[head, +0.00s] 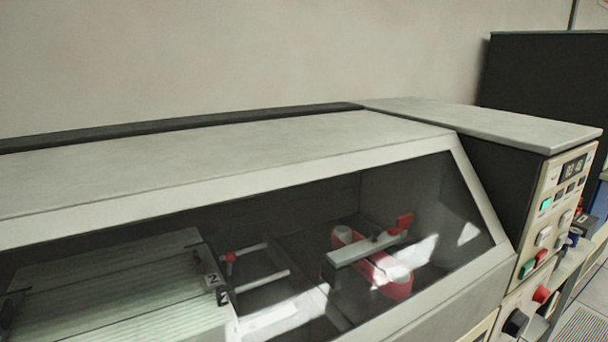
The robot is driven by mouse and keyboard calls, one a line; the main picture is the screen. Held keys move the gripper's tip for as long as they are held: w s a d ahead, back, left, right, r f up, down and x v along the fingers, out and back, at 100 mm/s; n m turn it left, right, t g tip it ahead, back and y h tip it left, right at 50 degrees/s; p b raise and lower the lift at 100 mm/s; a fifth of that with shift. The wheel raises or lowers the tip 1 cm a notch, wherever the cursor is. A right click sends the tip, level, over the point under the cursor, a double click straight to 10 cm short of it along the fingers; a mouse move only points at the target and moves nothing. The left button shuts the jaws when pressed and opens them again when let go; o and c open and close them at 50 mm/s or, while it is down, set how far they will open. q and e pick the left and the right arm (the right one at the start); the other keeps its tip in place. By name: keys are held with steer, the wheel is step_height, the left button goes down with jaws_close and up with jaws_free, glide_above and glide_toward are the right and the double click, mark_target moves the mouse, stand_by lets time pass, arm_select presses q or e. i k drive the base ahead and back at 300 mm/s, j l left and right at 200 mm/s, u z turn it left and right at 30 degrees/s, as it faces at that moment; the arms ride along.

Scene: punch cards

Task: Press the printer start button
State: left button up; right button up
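The printer (225,165) is a long grey machine with a sloped clear window in its front. Its control panel (552,215) is on the right end, seen at a steep angle. The panel has a lit green button (546,204), pale buttons (543,237), and a green button (526,270) beside a red one (541,257). Labels are too small to read, so I cannot tell which is the start button. Neither of my grippers is in view.
Behind the window are striped paper (120,295) and a red and white mechanism (375,265). A red knob (541,294) and a black knob (516,322) stick out below the panel. A dark cabinet (540,75) stands behind at right. Tiled floor shows at lower right.

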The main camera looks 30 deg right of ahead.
mark_target(527, 269)
steer(key=z, duration=0.4)
steer(key=k+l+z, duration=0.1)
steer(key=z, duration=0.3)
steer(key=k+l+z, duration=0.1)
steer(key=z, duration=0.3)
steer(key=l+z, duration=0.1)
steer(key=z, duration=0.35)
steer(key=l+z, duration=0.1)
steer(key=z, duration=0.3)
